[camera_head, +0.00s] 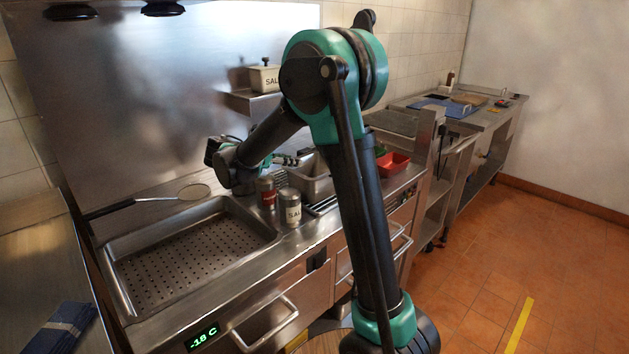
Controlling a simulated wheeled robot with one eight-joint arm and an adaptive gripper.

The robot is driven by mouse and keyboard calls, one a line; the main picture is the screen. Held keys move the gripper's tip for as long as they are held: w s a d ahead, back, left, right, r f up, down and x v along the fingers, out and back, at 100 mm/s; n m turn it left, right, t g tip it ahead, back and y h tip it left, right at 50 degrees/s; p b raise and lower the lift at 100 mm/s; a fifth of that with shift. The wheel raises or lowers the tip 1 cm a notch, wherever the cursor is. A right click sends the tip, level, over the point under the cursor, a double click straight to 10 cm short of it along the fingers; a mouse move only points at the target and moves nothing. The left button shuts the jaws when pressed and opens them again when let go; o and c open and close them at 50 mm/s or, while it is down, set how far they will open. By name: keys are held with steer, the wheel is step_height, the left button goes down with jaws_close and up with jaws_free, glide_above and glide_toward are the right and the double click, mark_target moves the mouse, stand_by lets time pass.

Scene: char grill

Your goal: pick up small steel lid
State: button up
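I cannot make out a small steel lid for certain. A steel pan (316,186) stands on the counter behind two shakers, partly hidden by my arm. My gripper (293,159) is a small dark shape above the pan's left rim. Its fingers are too small and too overlapped to tell whether they are open or shut, or whether they touch anything.
A red shaker (265,193) and a salt shaker (290,208) stand close below my gripper. A perforated basin (190,255) and a round skimmer (193,191) are to the left. A red tray (393,163) is to the right. A lidded salt box (264,79) sits on a wall shelf (250,103).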

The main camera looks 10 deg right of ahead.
steer(key=x, duration=0.5)
jaws_close()
steer(key=shift+r, duration=0.1)
